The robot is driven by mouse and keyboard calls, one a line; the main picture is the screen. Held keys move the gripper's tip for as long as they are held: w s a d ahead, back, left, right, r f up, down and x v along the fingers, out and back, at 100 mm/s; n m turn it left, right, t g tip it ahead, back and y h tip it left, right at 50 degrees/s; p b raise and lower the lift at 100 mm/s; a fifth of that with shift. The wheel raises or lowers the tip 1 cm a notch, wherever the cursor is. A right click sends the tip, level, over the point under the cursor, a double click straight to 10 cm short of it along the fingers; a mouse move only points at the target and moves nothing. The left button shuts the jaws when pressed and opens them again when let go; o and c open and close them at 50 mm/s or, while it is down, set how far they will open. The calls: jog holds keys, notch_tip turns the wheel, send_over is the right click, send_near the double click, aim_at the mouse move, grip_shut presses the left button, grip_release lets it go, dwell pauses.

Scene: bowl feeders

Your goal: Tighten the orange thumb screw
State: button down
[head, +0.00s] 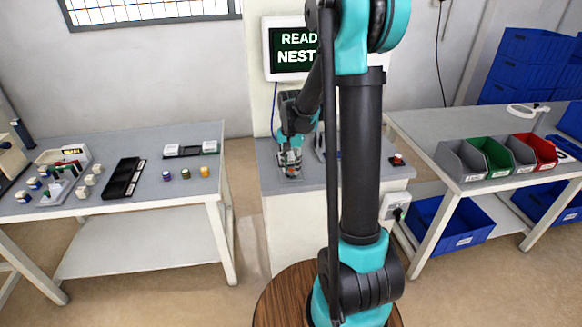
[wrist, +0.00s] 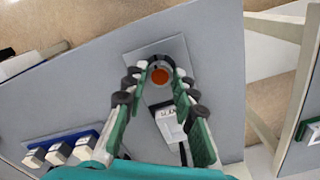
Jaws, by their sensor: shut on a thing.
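The orange thumb screw (wrist: 160,76) shows in the wrist view as an orange round top on a grey plate (wrist: 172,50). My gripper (wrist: 157,68) points down at it, with its two green and black fingers on either side of the screw, shut on it. In the head view my gripper (head: 289,160) is low over the grey bench behind my arm, and the screw is too small and covered to make out there. A white labelled block (wrist: 170,124) sits on the plate just below the screw in the wrist view.
A blue rack with white blocks (wrist: 60,150) stands at lower left in the wrist view. A red button (head: 397,160) is at the bench's right. The left table (head: 130,215) holds small parts; the right table has grey, green and red bins (head: 490,157). A screen (head: 294,48) hangs behind.

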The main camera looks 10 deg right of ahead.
aim_at(291, 170)
jog(key=c, duration=1.2)
grip_release()
notch_tip(291, 170, up, 12)
jog(key=s+d+f+n+t, duration=0.2)
jog(key=s+f, duration=0.4)
jog(key=s, duration=0.5)
jog(key=s+d+f+n+t, duration=0.2)
jog(key=s+f+n, duration=0.2)
jog(key=s, duration=0.7)
jog(key=shift+s+f, duration=0.3)
jog(key=shift+f, duration=0.65)
